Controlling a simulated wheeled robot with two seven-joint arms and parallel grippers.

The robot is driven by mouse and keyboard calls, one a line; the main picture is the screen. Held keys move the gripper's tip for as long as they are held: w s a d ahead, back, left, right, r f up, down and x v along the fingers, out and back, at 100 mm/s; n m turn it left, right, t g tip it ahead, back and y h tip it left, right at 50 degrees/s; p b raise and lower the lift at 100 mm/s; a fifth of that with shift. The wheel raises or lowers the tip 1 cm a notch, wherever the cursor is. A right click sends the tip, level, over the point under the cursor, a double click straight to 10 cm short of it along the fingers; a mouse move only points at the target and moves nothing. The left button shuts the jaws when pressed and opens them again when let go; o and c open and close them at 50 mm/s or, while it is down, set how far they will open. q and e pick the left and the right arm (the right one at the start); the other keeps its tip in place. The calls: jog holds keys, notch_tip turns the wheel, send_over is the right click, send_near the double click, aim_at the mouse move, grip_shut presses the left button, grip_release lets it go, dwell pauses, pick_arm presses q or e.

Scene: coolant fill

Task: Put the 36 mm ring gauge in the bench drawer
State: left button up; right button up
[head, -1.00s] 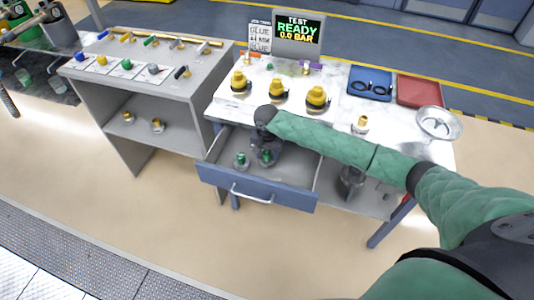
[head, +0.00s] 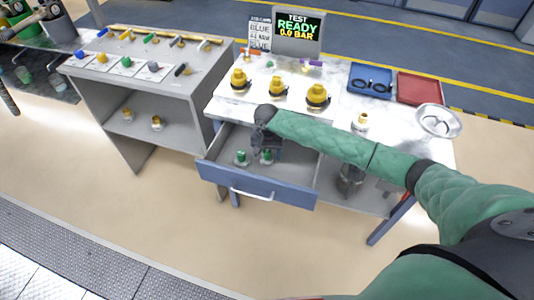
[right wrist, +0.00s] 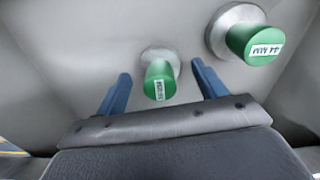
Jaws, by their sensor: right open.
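The open bench drawer (head: 256,186) holds two green-handled gauges on round grey bases, standing upright on its floor. The left one (head: 241,157) stands clear of my arm. The other (head: 266,157) is just below my right gripper (head: 267,146). In the right wrist view the smaller gauge (right wrist: 160,82) stands between my two blue fingertips (right wrist: 163,88); its label is too blurred to read. My right gripper is open, with gaps on both sides of it. The larger gauge (right wrist: 257,42) at the upper right is labelled 44 MM.
Several yellow-topped fittings (head: 278,89) stand on the bench top above the drawer. A blue tray (head: 370,84) with black rings, a red tray (head: 419,90) and a metal dish (head: 439,122) are to the right. A grey shelf unit (head: 120,124) stands left of the drawer.

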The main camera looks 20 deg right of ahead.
aim_at(267, 151)
pick_arm(q)
notch_tip(267, 151, up, 9)
jog(key=w+d+b, duration=0.1)
jog(key=d+b, duration=0.1)
jog(key=b, duration=0.1)
jog(key=shift+w+d+r+g, duration=0.15)
jog(key=shift+w+g, duration=0.15)
pick_arm(e)
notch_tip(267, 151, up, 12)
